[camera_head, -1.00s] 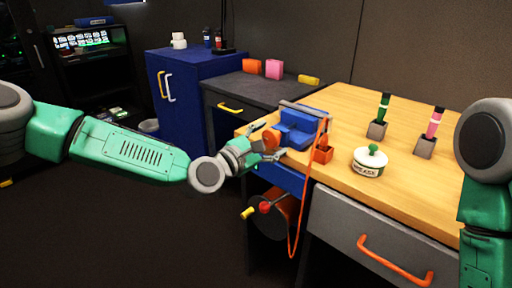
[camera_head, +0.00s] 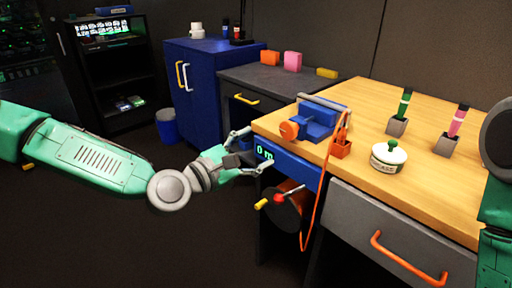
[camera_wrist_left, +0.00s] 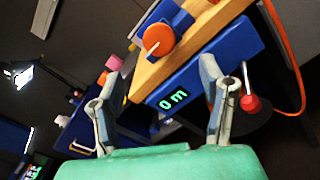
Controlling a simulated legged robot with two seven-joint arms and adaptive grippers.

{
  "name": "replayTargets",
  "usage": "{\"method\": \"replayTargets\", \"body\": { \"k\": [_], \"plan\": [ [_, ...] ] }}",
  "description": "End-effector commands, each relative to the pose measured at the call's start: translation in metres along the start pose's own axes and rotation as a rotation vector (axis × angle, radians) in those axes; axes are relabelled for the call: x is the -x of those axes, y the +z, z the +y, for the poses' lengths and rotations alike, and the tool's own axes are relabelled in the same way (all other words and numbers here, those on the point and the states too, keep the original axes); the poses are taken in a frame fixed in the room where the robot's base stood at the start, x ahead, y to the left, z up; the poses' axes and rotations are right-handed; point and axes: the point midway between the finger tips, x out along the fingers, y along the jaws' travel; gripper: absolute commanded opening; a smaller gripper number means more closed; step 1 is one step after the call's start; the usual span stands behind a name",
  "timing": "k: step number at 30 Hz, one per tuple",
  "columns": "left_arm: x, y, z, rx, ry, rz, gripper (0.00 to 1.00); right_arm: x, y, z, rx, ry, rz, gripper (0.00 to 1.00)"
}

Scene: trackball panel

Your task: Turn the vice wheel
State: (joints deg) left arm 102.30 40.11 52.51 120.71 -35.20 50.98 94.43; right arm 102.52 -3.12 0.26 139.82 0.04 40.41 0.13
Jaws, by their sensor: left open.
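The blue vice (camera_head: 314,122) sits on the near left corner of the wooden workbench. Its round orange wheel (camera_head: 289,130) faces left, at the bench edge. The wheel also shows in the left wrist view (camera_wrist_left: 159,39), beyond the fingers. My left gripper (camera_head: 260,149) is open and empty, left of and slightly below the wheel, apart from it. Its two spread fingers also show in the left wrist view (camera_wrist_left: 162,88), in front of the blue panel with a green "0 m" display (camera_head: 265,153). My right gripper is out of view; only part of the right arm shows.
A reel with a red knob (camera_head: 279,198) and a yellow handle (camera_head: 261,204) hangs below the panel. An orange cord (camera_head: 318,205) loops down from an orange holder (camera_head: 341,148).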

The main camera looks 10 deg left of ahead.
Motion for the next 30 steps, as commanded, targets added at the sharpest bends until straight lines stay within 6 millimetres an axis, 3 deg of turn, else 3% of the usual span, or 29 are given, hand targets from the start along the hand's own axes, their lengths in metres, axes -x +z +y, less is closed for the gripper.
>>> {"method": "replayTargets", "body": {
  "k": [4, 8, 18, 24, 30],
  "plan": [
    [-0.001, 0.001, -0.003, -0.13, -0.004, 0.005, 0.64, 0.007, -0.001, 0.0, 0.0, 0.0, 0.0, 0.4],
    [0.0, 0.002, -0.007, -0.462, -0.01, 0.015, 0.64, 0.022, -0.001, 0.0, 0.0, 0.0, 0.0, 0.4],
    [0.008, 0.001, -0.008, -1.663, -0.023, 0.016, 0.64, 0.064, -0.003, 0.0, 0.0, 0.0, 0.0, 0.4],
    [0.014, 0.002, 0.0, -2.248, -0.011, 0.006, 0.64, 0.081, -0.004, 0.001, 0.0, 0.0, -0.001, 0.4],
    [0.017, 0.002, 0.004, -2.517, 0.002, 0.002, 0.64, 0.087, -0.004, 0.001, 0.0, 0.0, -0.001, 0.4]
  ]
}}
